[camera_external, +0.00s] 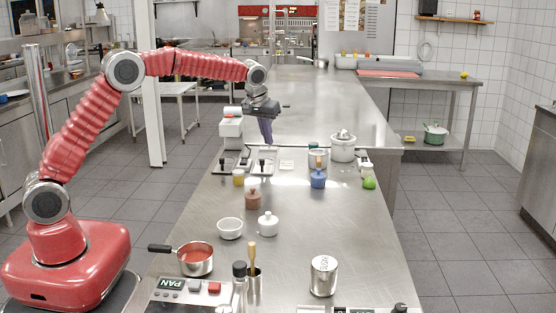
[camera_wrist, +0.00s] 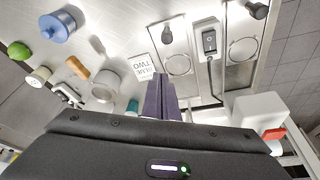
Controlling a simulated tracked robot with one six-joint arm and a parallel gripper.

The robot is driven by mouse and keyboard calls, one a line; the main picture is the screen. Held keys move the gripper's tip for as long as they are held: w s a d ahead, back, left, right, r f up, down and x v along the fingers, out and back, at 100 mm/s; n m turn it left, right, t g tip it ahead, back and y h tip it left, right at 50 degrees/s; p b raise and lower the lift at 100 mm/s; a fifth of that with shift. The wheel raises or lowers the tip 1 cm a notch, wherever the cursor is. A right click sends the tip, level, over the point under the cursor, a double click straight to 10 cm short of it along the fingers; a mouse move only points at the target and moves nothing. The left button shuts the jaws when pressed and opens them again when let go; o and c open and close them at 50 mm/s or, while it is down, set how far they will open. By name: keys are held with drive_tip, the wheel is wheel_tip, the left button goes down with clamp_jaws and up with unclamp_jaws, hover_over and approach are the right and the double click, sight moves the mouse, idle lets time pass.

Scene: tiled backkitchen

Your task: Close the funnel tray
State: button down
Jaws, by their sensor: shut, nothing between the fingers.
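No part is clearly recognisable as a funnel tray. Two flat metal panels lie side by side on the steel counter; the wrist view shows a left panel (camera_wrist: 176,38) and a right panel (camera_wrist: 243,28), each with a round ring and a dark knob. A small grey box with a dark face (camera_wrist: 209,40) and a cable sits between them. A white machine (camera_external: 231,128) stands just behind the panels; it also shows in the wrist view (camera_wrist: 258,108). My gripper (camera_external: 267,143), with purple fingers (camera_wrist: 160,98), is shut and empty, pointing down above the panels' far side.
A printed card (camera_wrist: 143,66) lies beside the panels. A white pot (camera_external: 343,150), a blue jar (camera_external: 318,179) and a green lime (camera_external: 369,183) stand to the right. A brown jar (camera_external: 253,200) and a white bowl (camera_external: 230,229) stand nearer.

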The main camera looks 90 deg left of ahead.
drive_tip(key=shift+v, duration=2.15)
drive_tip(key=shift+m+h, duration=0.3)
drive_tip(key=shift+m, duration=0.4)
drive_tip(key=f, duration=0.1)
drive_tip(key=d+f, duration=0.1)
drive_tip(key=s+f, duration=0.1)
drive_tip(key=shift+d+f, duration=0.2)
drive_tip(key=shift+f, duration=0.1)
drive_tip(key=s+d+r+m+t+h, duration=0.1)
drive_tip(key=s+d+m, duration=0.2)
drive_tip(key=s+d, duration=0.5)
drive_tip(key=s+d+r+m+t+h, duration=0.1)
drive_tip(key=s+d+m, duration=0.3)
drive_tip(key=d, duration=1.8)
drive_tip(key=s+d+r+m+t+h, duration=0.1)
drive_tip(key=s+d+m, duration=0.3)
drive_tip(key=s+d, duration=1)
drive_tip(key=shift+s+d+r+t, duration=0.15)
drive_tip(key=shift+d+r+t, duration=0.25)
drive_tip(key=shift+d+r, duration=0.45)
